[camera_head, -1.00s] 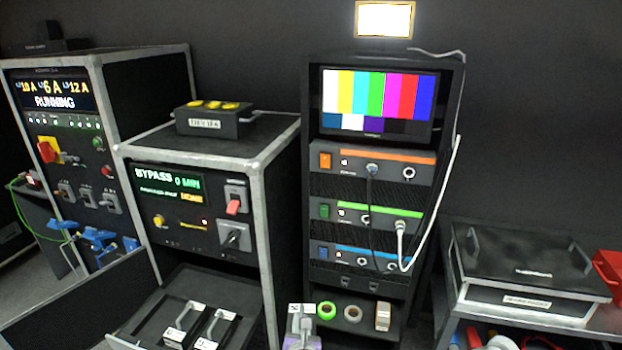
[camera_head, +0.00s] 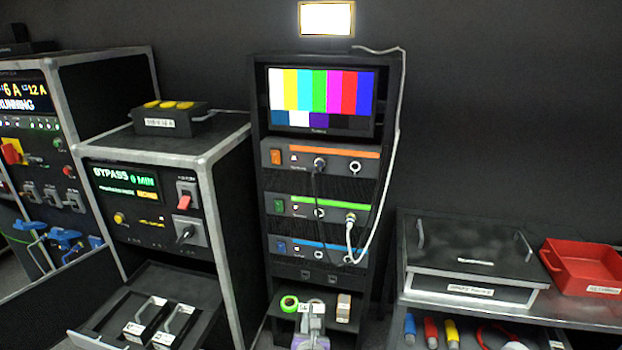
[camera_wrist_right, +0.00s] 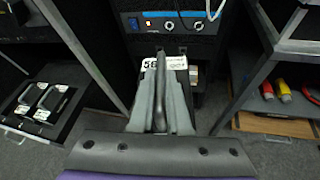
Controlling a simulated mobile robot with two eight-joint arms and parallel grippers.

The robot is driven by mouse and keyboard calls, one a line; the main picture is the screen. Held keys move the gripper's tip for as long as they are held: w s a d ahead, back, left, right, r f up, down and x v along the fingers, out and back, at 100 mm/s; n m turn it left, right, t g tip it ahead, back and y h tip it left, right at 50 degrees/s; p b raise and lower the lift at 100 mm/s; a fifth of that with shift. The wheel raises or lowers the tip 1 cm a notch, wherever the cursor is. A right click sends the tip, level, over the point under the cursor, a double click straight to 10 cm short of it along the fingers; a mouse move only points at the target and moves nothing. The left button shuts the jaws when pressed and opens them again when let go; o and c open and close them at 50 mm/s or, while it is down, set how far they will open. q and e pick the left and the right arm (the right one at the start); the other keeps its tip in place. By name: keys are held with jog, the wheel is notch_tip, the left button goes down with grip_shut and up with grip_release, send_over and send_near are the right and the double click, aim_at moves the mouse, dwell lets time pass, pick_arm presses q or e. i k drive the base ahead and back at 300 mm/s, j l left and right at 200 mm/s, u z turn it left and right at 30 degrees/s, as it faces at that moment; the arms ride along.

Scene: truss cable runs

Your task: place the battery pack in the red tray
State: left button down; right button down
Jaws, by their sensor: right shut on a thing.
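The red tray (camera_head: 585,270) is an open, shallow box on the right-hand bench top, and it looks empty. My right gripper (camera_head: 309,328) is at the bottom middle of the head view. In the right wrist view its grey fingers (camera_wrist_right: 161,95) are shut on the dark handle of a battery pack (camera_wrist_right: 179,63), whose top carries a white label. The pack is held in front of the tall rack, left of the red tray and apart from it. Most of its body is hidden behind the fingers. My left gripper is not in view.
Two similar packs (camera_head: 145,318) sit in the open drawer at lower left. A black lidded case (camera_head: 470,248) stands left of the red tray on the bench. Below are colored cylinders (camera_head: 430,332). The rack (camera_head: 319,210) has a shelf with tape rolls (camera_head: 289,303) and a hanging white cable.

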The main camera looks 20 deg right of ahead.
aim_at(587, 268)
jog(key=k+l+z, duration=0.1)
jog(key=l, duration=0.35)
jog(key=k+l+z, duration=0.1)
jog(key=l, duration=0.35)
jog(key=k+l+z, duration=0.1)
jog(key=l, duration=0.4)
jog(key=k+l+z, duration=0.15)
jog(key=l, duration=0.3)
jog(key=l+z, duration=0.15)
jog(key=l, duration=1.15)
jog(key=k, duration=0.05)
